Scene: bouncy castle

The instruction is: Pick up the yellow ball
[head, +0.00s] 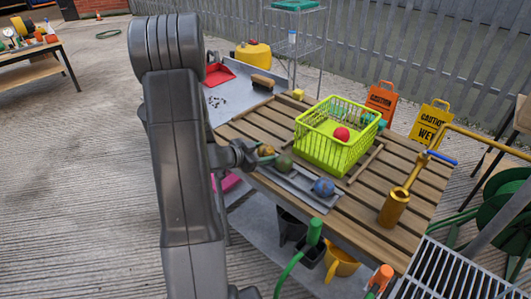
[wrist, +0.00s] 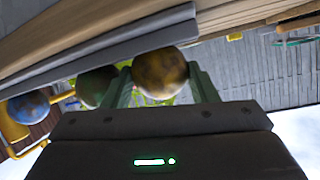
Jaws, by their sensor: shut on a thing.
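The yellow ball (head: 266,150) is a scuffed, dull yellow ball at the left end of a row on the slatted table. In the wrist view, the yellow ball (wrist: 160,72) sits between the two green fingers of my gripper (wrist: 162,88), which is shut on it. In the head view my gripper (head: 256,155) is partly hidden by my arm. The ball is still at the grey tray (head: 302,189); I cannot tell whether it touches it. Right of it are a dark green ball (head: 284,163) and a blue ball (head: 323,187).
A lime basket (head: 316,153) with a red ball (head: 341,134) stands behind the row on the wooden table (head: 375,190). A brass-coloured cylinder (head: 394,207) stands to the right. Caution signs (head: 381,102) and a wire rack (head: 294,35) are behind. Pots hang below the front edge.

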